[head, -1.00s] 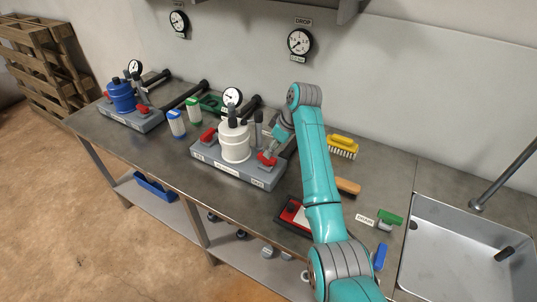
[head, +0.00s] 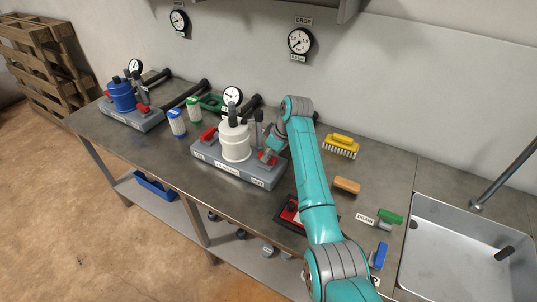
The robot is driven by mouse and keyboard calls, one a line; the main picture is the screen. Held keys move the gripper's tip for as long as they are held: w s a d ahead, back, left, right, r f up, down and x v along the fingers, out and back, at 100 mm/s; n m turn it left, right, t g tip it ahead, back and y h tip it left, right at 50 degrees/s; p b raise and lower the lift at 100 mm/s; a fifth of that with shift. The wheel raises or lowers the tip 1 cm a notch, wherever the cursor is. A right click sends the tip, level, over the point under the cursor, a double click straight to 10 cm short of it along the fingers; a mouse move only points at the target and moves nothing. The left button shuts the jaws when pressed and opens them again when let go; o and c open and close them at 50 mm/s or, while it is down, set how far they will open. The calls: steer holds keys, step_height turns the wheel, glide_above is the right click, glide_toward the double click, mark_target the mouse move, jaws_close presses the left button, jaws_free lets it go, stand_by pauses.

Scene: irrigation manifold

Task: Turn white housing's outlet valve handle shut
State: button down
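The white housing (head: 236,144) stands upright on a grey base (head: 225,171) in the middle of the bench. It has a red handle at its left (head: 208,135) and a red handle at its right (head: 267,158). The labels on the base are too small to read, so I cannot tell from them which side is the outlet. My gripper (head: 270,150) is at the right red handle, just behind and above it. It is small and partly merged with the fittings there, so I cannot tell whether its fingers touch the handle or are open or shut.
A blue housing (head: 122,97) on a similar base stands at the left. Two small canisters (head: 177,123) stand between the units. A yellow brush (head: 341,145), a wooden-backed brush (head: 346,185), a green drain handle (head: 390,216) and a sink (head: 465,240) are to the right.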

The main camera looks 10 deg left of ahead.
steer(key=shift+m, duration=0.3)
steer(key=m+t, duration=0.1)
steer(key=m, duration=0.2)
steer(key=shift+s+a+m+h, duration=0.1)
steer(key=shift+m+h, duration=0.2)
steer(key=shift+h, duration=0.1)
steer(key=m+t+h, duration=0.1)
steer(key=m, duration=0.3)
steer(key=m+h, duration=0.1)
steer(key=m, duration=0.1)
steer(key=m+t+h, duration=0.1)
steer(key=m, duration=0.2)
steer(key=shift+a, duration=0.15)
steer(key=m+h, duration=0.1)
steer(key=m, duration=0.3)
steer(key=shift+m+h, duration=0.3)
steer(key=shift+h, duration=0.1)
steer(key=c, duration=1)
jaws_free()
